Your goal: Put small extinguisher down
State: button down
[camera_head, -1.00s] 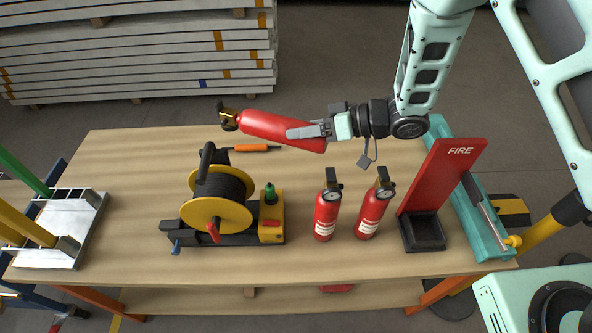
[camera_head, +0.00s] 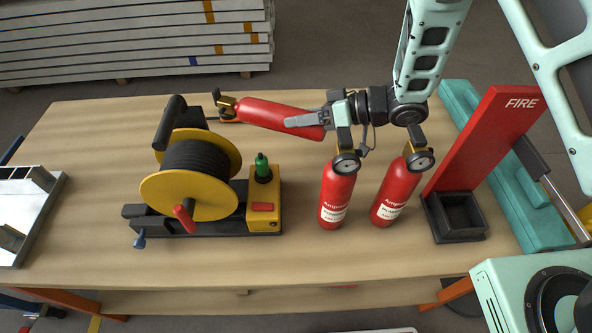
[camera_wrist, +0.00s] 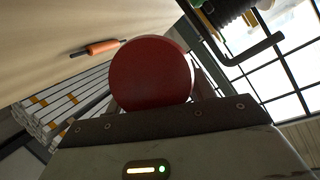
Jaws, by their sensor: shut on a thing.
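My gripper (camera_head: 318,122) is shut on a small red extinguisher (camera_head: 270,116), which lies nearly sideways in the jaws with its black and brass valve end to the left. It is over the back part of the wooden table (camera_head: 80,250); I cannot tell the exact gap below it. In the wrist view the round red base of the held extinguisher (camera_wrist: 150,72) fills the middle. Two more red extinguishers stand upright on the table, one (camera_head: 337,195) below my gripper in the picture and one (camera_head: 396,192) to its right.
A black cable reel with yellow discs (camera_head: 190,195) stands left of the upright extinguishers. A red FIRE stand (camera_head: 485,140) with a black tray and a teal case (camera_head: 530,215) are at the right. An orange-handled tool (camera_wrist: 103,47) lies on the table. The front strip of table is clear.

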aim_at(302, 168)
notch_tip(302, 168, down, 3)
jog(key=shift+w+f+b, duration=0.1)
jog(key=shift+f+b, duration=0.05)
jog(key=shift+b, duration=0.95)
jog(key=shift+f+p, duration=0.45)
jog(key=shift+f, duration=4.45)
jog(key=shift+f, duration=0.2)
jog(key=c, duration=0.6)
grip_release()
jog(key=shift+o, duration=0.2)
